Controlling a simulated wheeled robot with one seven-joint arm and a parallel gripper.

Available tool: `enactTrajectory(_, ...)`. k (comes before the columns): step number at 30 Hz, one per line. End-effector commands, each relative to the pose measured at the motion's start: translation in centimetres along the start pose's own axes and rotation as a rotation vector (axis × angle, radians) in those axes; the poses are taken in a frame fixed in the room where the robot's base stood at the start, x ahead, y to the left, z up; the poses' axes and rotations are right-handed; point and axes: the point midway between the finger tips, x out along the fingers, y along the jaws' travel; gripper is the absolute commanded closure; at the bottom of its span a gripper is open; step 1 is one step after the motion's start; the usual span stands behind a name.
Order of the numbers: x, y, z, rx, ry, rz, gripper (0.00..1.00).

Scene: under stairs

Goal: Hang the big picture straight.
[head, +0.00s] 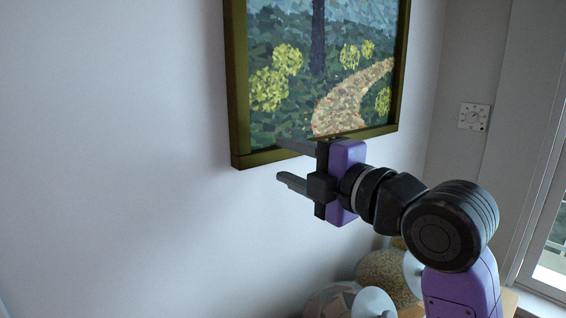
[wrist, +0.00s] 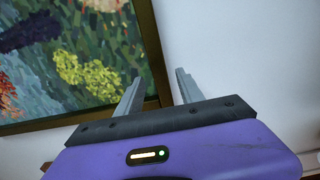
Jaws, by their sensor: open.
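The big picture (head: 318,90) hangs on the wall, a landscape with yellow bushes and an orange path in a dark gold frame. Its top is cut off in the head view, and I cannot tell from this angle whether it hangs straight. My gripper (head: 282,160) is open at the bottom of the frame, near the lower left corner. One finger shows against the bottom bar, the other below it. In the wrist view, a frame bar (wrist: 152,55) shows between the two fingers (wrist: 158,80), near a corner. I cannot tell whether they touch it.
Bare white wall (head: 110,150) lies left of and below the picture. A switch plate (head: 474,117) is on the wall at right, beside a window (head: 550,240). Rounded patterned objects (head: 385,272) and pale discs stand low, beneath my arm.

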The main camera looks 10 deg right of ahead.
Motion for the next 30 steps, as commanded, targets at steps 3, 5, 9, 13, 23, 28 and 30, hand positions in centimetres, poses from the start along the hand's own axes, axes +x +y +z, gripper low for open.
enactTrajectory(3, -2.1, -0.2, 0.1, -0.001, -0.001, 0.003, 0.55)
enactTrajectory(5, -3.1, -0.3, 0.1, -0.001, -0.002, 0.001, 0.55)
enactTrajectory(9, -4.8, -0.2, 0.0, -0.001, 0.000, 0.002, 0.55)
enactTrajectory(13, -5.5, -0.1, 0.0, 0.001, 0.000, -0.001, 0.55)
enactTrajectory(23, -5.6, -0.1, 0.0, 0.005, 0.001, -0.001, 0.55)
enactTrajectory(28, -5.7, 1.1, 0.1, 0.100, 0.000, 0.049, 0.55)
enactTrajectory(30, -5.8, 2.6, 0.3, 0.169, -0.005, 0.111, 0.55)
